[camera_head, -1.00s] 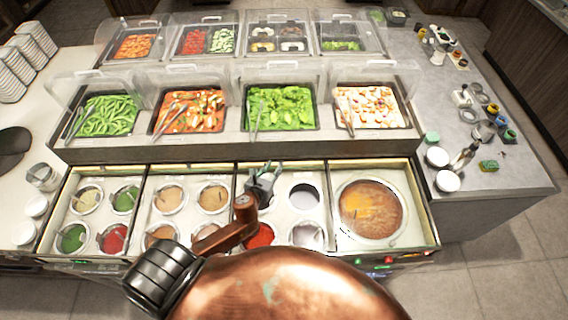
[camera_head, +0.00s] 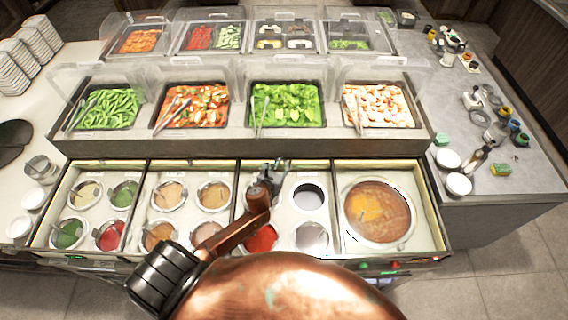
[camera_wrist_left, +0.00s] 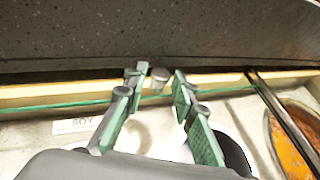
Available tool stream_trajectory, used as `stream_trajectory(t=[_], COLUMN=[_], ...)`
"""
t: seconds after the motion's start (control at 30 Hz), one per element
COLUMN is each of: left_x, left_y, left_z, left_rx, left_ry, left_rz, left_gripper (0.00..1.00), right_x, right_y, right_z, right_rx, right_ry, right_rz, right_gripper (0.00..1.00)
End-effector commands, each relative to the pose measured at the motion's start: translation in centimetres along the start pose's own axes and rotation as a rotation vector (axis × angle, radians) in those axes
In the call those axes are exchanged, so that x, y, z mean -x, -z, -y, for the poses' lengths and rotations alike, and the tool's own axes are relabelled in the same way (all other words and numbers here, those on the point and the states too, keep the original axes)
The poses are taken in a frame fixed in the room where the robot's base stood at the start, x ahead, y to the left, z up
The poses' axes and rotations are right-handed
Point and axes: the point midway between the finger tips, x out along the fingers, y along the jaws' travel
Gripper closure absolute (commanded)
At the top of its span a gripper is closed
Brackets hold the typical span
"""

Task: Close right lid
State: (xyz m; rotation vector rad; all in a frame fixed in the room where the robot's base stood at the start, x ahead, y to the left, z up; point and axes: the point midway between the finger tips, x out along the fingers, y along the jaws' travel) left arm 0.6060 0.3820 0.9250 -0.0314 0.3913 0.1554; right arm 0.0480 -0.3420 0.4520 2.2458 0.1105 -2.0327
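The sauce well unit has a steel front rim (camera_head: 80,262) and open wells. No lid covers its right-hand section, where a large round well (camera_head: 378,212) holds orange-brown sauce. In the left wrist view, a thin greenish glass-like edge (camera_wrist_left: 50,112) runs along the back of the wells; I cannot tell for certain that it is the right lid. My left gripper (camera_head: 272,170) is at the back edge of the middle-right section; it also shows in the left wrist view (camera_wrist_left: 155,95). Its green-padded fingers are apart, with a small grey knob (camera_wrist_left: 160,76) between their tips, not gripped. My right gripper is not in view.
Behind the wells is a dark raised counter wall (camera_head: 360,146) with food pans and clear raised covers (camera_head: 375,70). A metal divider (camera_wrist_left: 280,110) stands right of my gripper. A side counter (camera_head: 470,100) holds white bowls and small jars.

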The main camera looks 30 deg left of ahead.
Motion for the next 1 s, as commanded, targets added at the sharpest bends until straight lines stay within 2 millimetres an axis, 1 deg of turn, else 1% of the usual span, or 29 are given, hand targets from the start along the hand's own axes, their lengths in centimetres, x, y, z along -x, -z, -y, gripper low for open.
stream_trajectory(t=[0.1,0.37,0.47,0.73,1.0], left_x=[-0.74,-0.87,-0.86,-0.85,-0.85], left_y=[0.02,0.01,0.01,0.01,0.01], left_z=[0.01,0.01,0.01,0.0,-0.01], left_rx=[0.0,-0.001,-0.001,-0.001,-0.001], left_ry=[0.0,0.0,0.0,0.0,0.0], left_rz=[-0.001,0.0,0.0,0.0,0.0], left_gripper=[0.75,0.75,0.81,0.99,1.0], right_x=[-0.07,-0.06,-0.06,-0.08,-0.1], right_y=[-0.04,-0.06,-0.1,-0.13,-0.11], right_z=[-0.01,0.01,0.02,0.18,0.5], right_rx=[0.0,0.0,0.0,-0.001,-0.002], right_ry=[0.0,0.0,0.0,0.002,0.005], right_rz=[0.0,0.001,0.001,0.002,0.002], right_gripper=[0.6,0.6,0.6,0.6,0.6])
